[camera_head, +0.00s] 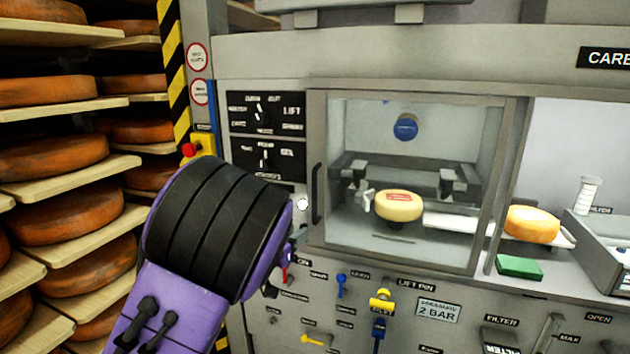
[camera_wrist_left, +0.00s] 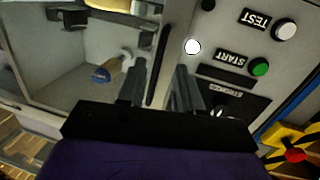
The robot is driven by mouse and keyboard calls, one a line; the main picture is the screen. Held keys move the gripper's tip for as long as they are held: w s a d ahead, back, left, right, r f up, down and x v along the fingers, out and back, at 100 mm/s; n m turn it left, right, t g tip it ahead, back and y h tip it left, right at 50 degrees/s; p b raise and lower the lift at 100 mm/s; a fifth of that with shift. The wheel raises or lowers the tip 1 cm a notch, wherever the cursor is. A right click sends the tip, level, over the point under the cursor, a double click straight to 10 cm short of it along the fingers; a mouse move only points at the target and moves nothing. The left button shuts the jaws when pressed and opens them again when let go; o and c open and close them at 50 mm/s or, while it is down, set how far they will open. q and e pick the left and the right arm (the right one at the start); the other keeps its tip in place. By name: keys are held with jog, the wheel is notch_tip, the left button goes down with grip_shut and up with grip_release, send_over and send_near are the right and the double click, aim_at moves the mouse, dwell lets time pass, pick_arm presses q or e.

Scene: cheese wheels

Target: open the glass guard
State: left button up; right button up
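The glass guard (camera_head: 319,130) is a clear pane in a grey metal frame on the machine front, and it looks shut. Its dark vertical handle (camera_head: 315,194) is on the guard's left side. In the left wrist view the handle (camera_wrist_left: 161,66) runs between the two grey fingers of my left gripper (camera_wrist_left: 161,76). The fingers are apart, and I see no clear contact with the handle. In the head view my purple and black left arm hides most of this gripper, just below and left of the handle. My right gripper is not in view.
Behind the glass sit a pale cheese wheel (camera_head: 398,206) and a blue knob (camera_head: 405,127). Panels with dials (camera_head: 264,112) and buttons flank the guard on the left. A yellow cheese (camera_head: 532,224) and green block (camera_head: 519,267) are right. Cheese shelves (camera_head: 75,108) stand far left.

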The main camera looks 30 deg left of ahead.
pick_arm(q)
send_near(313, 196)
jog(key=shift+m+t+h, duration=0.3)
jog(key=shift+m+t, duration=0.1)
jog(key=w+p, duration=0.1)
jog(key=w, duration=0.2)
jog(key=w+p, duration=0.1)
jog(key=w, duration=0.3)
jog(key=w+p, duration=0.1)
jog(key=w, duration=0.2)
jog(key=shift+w+a+f+p, duration=0.35)
grip_shut()
